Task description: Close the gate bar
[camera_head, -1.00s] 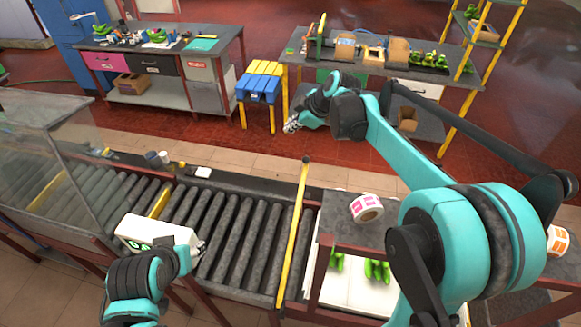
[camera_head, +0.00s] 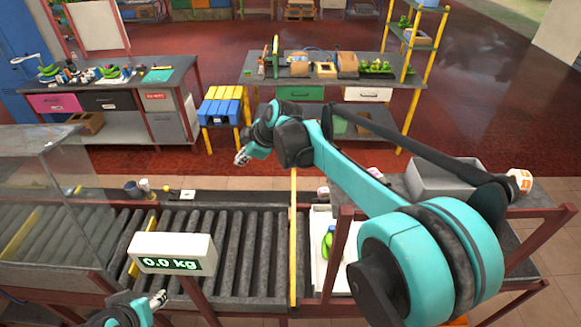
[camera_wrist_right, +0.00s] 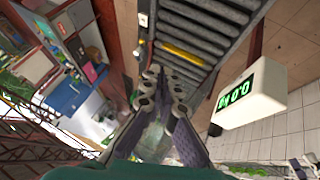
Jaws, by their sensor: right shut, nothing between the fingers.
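A long yellow bar (camera_head: 293,240) runs along the right end of the roller conveyor (camera_head: 235,245); I take it for the gate bar, and I cannot tell whether it is raised or lying across. A shorter yellow bar (camera_head: 146,232) crosses the rollers further left; a yellow bar also shows across the rollers in the right wrist view (camera_wrist_right: 187,53). My right gripper (camera_head: 242,157) is shut and empty, beyond the conveyor's far edge and apart from the long bar. It shows in its wrist view (camera_wrist_right: 163,85). My left gripper (camera_head: 158,300) is low, below the scale display; its jaws are unclear.
The scale display (camera_head: 172,253) reads 0.0 kg and stands before the conveyor. A clear hood (camera_head: 60,190) covers the conveyor's left part. A grey bin (camera_head: 445,178) is at the right. A blue and yellow stool (camera_head: 220,108) and workbenches stand beyond open red floor.

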